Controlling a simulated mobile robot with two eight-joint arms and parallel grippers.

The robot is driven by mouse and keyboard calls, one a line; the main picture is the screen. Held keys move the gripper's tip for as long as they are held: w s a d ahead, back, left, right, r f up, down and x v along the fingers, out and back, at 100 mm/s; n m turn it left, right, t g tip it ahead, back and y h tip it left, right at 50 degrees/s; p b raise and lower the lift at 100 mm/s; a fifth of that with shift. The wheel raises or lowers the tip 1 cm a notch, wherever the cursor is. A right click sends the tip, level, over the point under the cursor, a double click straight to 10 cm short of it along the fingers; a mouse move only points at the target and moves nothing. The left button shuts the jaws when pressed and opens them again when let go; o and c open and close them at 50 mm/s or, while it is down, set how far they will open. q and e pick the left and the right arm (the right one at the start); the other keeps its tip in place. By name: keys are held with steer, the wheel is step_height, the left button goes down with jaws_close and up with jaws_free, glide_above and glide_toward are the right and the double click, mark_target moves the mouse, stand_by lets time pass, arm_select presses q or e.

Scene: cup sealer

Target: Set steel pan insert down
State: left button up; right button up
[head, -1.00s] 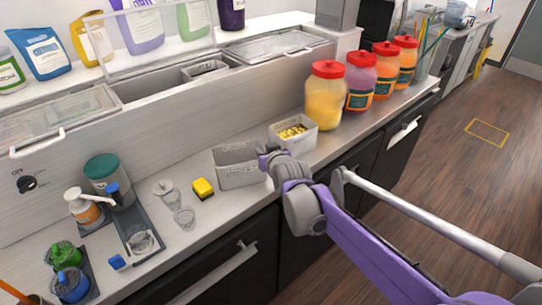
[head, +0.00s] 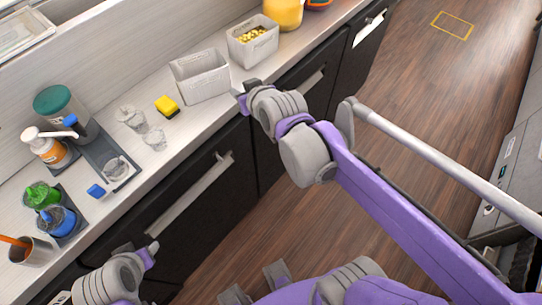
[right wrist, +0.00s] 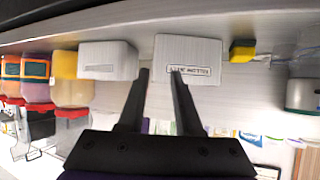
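The light grey open box-shaped container (head: 201,80), apparently the pan insert, stands upright and empty on the counter. In the right wrist view its labelled wall (right wrist: 202,94) faces the camera. My right gripper (head: 243,97) is at the container's right front corner in the head view. In the right wrist view the right gripper (right wrist: 161,76) has its fingers apart, one over the labelled wall and one by its left edge. I see nothing between them; contact is unclear. My left gripper (head: 148,252) is low at the left, over the drawer fronts, its fingers not clear.
A second container with yellow pieces (head: 252,42) stands close to the right. A yellow sponge-like block (head: 167,106) and clear cups (head: 133,119) are to the left. Bottles (head: 46,147) stand further left. The drawer handle (head: 190,192) sticks out below the counter edge.

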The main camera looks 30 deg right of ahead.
steer(key=s+a+f+g, duration=0.1)
steer(key=s+f+g, duration=0.2)
steer(key=s+f, duration=0.4)
steer(key=s+f+g, duration=0.3)
steer(key=s+f, duration=0.4)
steer(key=s, duration=0.6)
steer(key=shift+s+a+g, duration=0.2)
steer(key=shift+a+g, duration=0.1)
steer(key=shift+a, duration=0.1)
